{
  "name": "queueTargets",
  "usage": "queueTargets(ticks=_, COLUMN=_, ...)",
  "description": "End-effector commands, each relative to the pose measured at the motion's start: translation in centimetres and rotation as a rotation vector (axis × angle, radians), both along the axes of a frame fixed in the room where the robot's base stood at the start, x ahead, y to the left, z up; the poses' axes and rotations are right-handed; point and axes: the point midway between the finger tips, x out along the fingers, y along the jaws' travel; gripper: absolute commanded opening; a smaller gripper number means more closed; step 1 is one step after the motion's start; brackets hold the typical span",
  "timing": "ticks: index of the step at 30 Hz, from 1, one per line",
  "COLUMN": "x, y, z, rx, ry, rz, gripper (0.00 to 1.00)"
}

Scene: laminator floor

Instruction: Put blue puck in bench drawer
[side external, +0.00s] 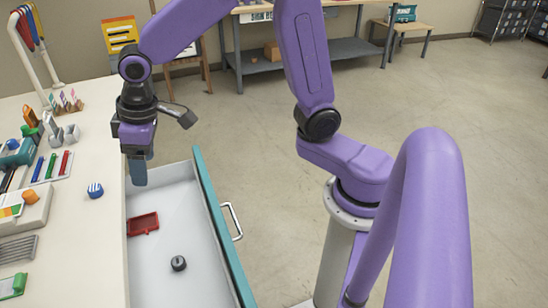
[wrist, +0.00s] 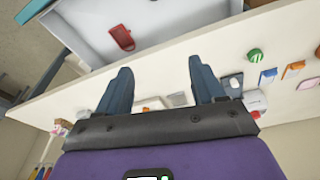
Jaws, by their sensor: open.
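The blue puck (side external: 95,190), round with white stripes, sits on the white bench top near its edge. I cannot pick it out in the wrist view. The bench drawer (side external: 180,235) is pulled open, with a pale inside and a teal front with a handle. My gripper (side external: 138,182) hangs over the bench edge and the back end of the drawer, to the right of the puck and apart from it. In the wrist view my gripper (wrist: 157,62) has its two fingers wide apart with nothing between them.
In the drawer lie a red tray (side external: 143,223) and a dark round piece (side external: 178,263); much of its floor is bare.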

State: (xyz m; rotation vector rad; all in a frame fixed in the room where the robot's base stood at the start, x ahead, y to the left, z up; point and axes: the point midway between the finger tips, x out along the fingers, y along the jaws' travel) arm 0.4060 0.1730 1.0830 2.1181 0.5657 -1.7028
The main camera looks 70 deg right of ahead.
Motion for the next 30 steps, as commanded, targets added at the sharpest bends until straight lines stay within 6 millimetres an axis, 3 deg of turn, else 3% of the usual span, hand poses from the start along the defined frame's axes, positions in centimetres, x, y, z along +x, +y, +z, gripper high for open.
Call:
queueTargets(ticks=3, x=-4.6, y=-1.4, z=0.3, rx=-0.015, ry=0.026, rz=0.094, gripper=0.68)
queueTargets(ticks=12, x=-15.6, y=-6.4, z=0.0, rx=-0.062, ry=0.091, rz=0.335, gripper=0.68)
queueTargets(ticks=18, x=-21.3, y=-9.9, z=-0.6, rx=-0.092, ry=0.127, rz=0.471, gripper=0.68)
queueTargets(ticks=22, x=-23.4, y=-11.4, z=-1.0, rx=-0.103, ry=0.14, rz=0.524, gripper=0.68)
queueTargets(ticks=24, x=-23.9, y=-11.8, z=-1.1, rx=-0.107, ry=0.144, rz=0.538, gripper=0.73)
queueTargets(ticks=30, x=-24.3, y=-12.0, z=-1.2, rx=-0.11, ry=0.147, rz=0.548, gripper=0.73)
